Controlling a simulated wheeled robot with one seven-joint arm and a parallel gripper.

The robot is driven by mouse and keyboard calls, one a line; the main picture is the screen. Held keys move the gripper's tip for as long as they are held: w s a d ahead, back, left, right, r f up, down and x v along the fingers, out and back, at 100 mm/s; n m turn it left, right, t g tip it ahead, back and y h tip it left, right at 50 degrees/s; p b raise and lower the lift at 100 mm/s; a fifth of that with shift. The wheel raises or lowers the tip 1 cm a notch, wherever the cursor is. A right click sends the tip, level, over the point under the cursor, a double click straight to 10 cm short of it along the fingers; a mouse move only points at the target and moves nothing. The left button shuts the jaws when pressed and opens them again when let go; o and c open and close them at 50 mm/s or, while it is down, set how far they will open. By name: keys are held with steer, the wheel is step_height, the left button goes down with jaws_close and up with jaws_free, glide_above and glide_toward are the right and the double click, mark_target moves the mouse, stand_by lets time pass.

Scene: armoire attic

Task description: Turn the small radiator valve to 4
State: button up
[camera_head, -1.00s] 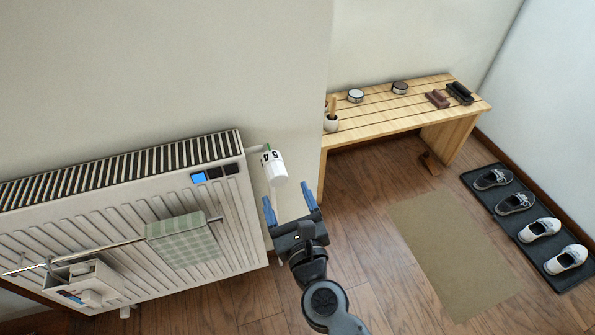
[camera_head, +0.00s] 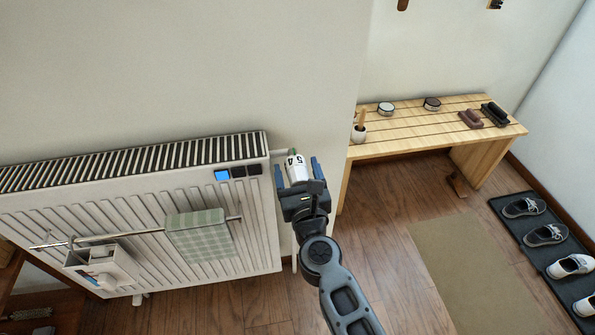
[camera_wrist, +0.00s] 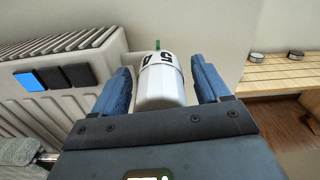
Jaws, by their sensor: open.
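The small radiator valve (camera_head: 296,168) is a white cylinder with dark numerals at the upper right corner of the radiator (camera_head: 150,215). My gripper (camera_head: 298,172) is open around the valve, one finger on each side. In the wrist view gaps show between the valve and the fingers. The near end of the valve is partly hidden by the gripper body.
A towel (camera_head: 200,235) and a white box (camera_head: 100,268) hang on the radiator's rail at left. A wooden bench (camera_head: 430,130) with brushes and tins stands at right. Shoes lie on a dark tray (camera_head: 545,245). Floor between is clear except a mat (camera_head: 460,260).

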steer(key=shift+c, duration=0.2)
steer(key=c, duration=0.9)
steer(key=shift+c, duration=0.2)
steer(key=shift+r+n, duration=0.1)
steer(key=shift+n, duration=0.2)
